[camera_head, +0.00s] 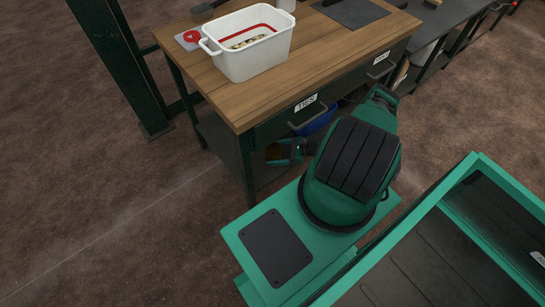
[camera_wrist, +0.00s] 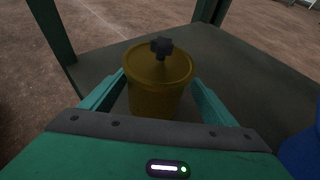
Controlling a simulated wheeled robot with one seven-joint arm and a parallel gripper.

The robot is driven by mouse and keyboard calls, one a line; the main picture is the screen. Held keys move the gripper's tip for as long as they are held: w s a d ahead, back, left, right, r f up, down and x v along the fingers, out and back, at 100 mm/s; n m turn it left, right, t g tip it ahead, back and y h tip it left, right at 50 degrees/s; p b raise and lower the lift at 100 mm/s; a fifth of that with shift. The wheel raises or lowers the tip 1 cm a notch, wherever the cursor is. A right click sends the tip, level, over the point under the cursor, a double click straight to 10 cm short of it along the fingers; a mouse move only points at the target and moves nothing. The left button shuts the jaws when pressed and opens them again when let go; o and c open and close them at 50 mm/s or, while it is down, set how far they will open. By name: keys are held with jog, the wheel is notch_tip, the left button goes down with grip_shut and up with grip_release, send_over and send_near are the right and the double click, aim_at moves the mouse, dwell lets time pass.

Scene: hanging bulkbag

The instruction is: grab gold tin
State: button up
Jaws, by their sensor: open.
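The gold tin (camera_wrist: 158,92) stands upright on a dark shelf, with a dark knob on its lid, in the wrist view. My gripper (camera_wrist: 160,78) is open, with one teal finger on each side of the tin. A gap shows between the tin and the left finger; contact on the right side is hard to judge. In the head view the gold tin (camera_head: 275,154) is a small patch beneath the workbench, partly hidden by my gripper (camera_head: 281,152).
The wooden workbench (camera_head: 340,65) overhangs the shelf (camera_wrist: 240,75). A white tub (camera_head: 250,60) stands on top. A blue object (camera_head: 318,122) sits under the bench, right of my gripper; blue also shows at the wrist view's right edge. A green bench leg (camera_wrist: 50,30) rises at left.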

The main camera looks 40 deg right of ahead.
jog(key=x, duration=0.4)
jog(key=shift+a, duration=0.35)
jog(key=shift+c, duration=0.7)
jog(key=c, duration=1.4)
jog(key=shift+r, duration=0.1)
